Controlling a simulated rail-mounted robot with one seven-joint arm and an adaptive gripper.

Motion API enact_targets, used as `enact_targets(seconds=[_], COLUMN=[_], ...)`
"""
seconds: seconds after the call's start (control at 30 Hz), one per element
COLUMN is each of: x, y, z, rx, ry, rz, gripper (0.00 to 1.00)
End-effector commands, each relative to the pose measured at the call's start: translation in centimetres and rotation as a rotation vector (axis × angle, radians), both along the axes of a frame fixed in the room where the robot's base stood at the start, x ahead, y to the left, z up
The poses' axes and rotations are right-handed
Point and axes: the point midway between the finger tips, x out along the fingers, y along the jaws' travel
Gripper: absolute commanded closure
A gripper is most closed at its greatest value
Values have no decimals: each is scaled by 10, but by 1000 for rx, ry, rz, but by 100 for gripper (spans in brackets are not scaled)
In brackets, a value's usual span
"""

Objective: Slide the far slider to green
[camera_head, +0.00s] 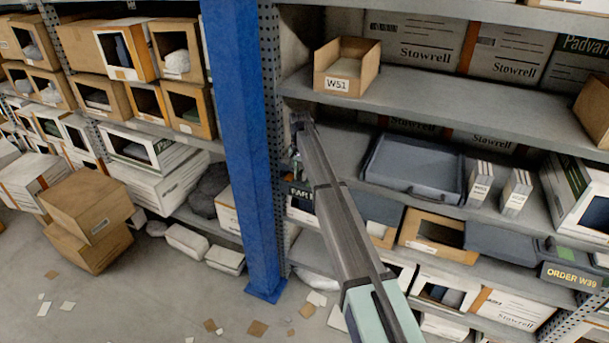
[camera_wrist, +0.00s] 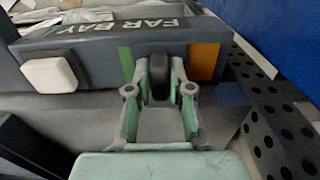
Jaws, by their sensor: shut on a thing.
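The far slider is a dark upright knob (camera_wrist: 159,82) on the front of a grey panel (camera_wrist: 60,52) labelled FAR BAY. A green patch (camera_wrist: 126,64) lies to its left and an orange patch (camera_wrist: 204,62) to its right. The knob stands between the two patches, off both. My gripper (camera_wrist: 159,72) is shut on the knob, with one finger on each side. In the head view, part of the FAR label (camera_head: 298,194) shows beside the blue post, and my arm hides the rest of the panel front.
A white square button (camera_wrist: 54,74) sits on the panel's left. A blue rack post (camera_head: 240,140) and a perforated upright (camera_wrist: 275,130) stand close on the right of the panel in the wrist view. A grey case (camera_head: 415,168) and small boxes (camera_head: 480,184) occupy the shelf.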

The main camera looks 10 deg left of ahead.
Motion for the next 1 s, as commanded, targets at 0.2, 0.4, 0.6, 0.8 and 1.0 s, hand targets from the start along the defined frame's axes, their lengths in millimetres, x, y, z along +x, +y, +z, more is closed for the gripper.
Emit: enact_targets(seconds=[0.2, 0.4, 0.6, 0.8, 1.0], x=[15, 14, 14, 14, 14], y=[38, 41, 42, 40, 40], z=[0, 0, 1, 0, 7], rx=[1, 4, 5, 3, 3], ry=[0, -3, -3, -2, -2], rz=[1, 0, 1, 0, 0], gripper=[100, 100, 54, 54, 54])
